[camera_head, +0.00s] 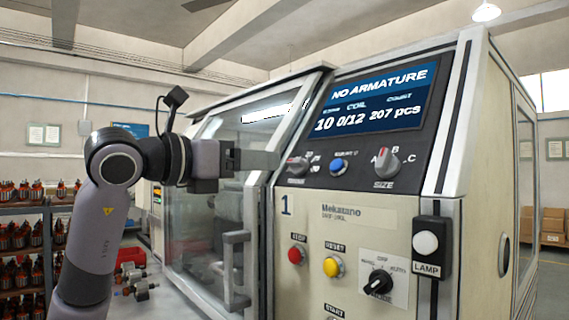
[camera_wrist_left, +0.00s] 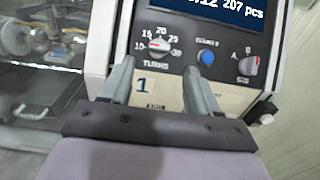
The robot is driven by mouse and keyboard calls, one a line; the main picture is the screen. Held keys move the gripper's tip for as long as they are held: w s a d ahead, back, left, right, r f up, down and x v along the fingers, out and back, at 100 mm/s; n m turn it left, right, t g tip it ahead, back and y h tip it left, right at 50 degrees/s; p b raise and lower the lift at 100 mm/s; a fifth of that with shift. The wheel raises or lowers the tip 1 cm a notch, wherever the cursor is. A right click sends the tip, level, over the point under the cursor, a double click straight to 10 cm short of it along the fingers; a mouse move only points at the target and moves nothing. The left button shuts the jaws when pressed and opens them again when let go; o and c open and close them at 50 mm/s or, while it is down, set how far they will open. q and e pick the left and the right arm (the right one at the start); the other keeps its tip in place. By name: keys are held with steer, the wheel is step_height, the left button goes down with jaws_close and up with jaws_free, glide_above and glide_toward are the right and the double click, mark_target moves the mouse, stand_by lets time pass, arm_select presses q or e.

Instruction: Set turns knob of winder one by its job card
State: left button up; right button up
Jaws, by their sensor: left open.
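Winder one (camera_head: 345,215) bears a blue "1" on its cream front. Its turns knob (camera_head: 298,167) sits on the dark panel; the wrist view shows the knob (camera_wrist_left: 160,47) with a scale from 10 to 30, its red mark towards the 10 side. The screen (camera_head: 375,100) reads "NO ARMATURE", 10, 0/12 and 207 pcs. My left gripper (camera_head: 278,160) is open and empty just in front of the knob. In the left wrist view its fingers (camera_wrist_left: 160,70) lie either side of the knob's line, apart from it. I cannot make out a job card.
Beside the turns knob are a blue button (camera_head: 339,167) and the size knob (camera_head: 386,162). Below are a red stop button (camera_head: 297,255), a yellow reset button (camera_head: 333,266) and a black selector (camera_head: 378,283). A glazed door with a handle (camera_head: 235,270) stands left.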

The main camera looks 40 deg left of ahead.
mark_target(292, 162)
arm_select(q)
steer(key=w, duration=0.2)
steer(key=w+p, duration=0.1)
steer(key=w, duration=0.1)
steer(key=w+p, duration=0.1)
steer(key=w, duration=0.1)
steer(key=shift+d+r, duration=0.1)
steer(key=shift+d, duration=0.15)
steer(key=shift+w, duration=0.65)
steer(key=c, duration=1)
